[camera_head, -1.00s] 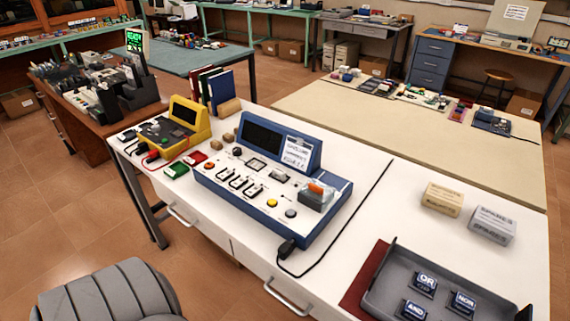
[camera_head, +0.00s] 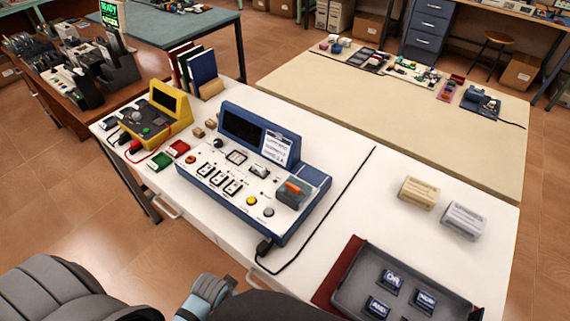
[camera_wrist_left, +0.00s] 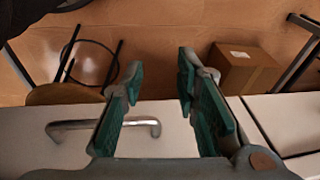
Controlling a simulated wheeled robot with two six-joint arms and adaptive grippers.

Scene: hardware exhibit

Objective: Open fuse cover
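The blue test console (camera_head: 255,175) stands on the white workbench. At its right end is a small fuse holder (camera_head: 291,193) with a grey, see-through-looking cover and an orange piece at its top. The cover appears shut, but it is too small to be sure. My left gripper (camera_wrist_left: 160,72) is open and empty in the left wrist view, with its teal-padded fingers apart over the bench front. In the head view, parts of my arm show at the bottom edge, apart from the console. My right gripper is not in view.
A yellow meter (camera_head: 160,110) stands left of the console. A grey tray (camera_head: 355,272) with key blocks and two small boxes (camera_head: 418,192) lie to the right. A black cable runs beside the console. A drawer handle (camera_wrist_left: 103,127) shows on the bench front.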

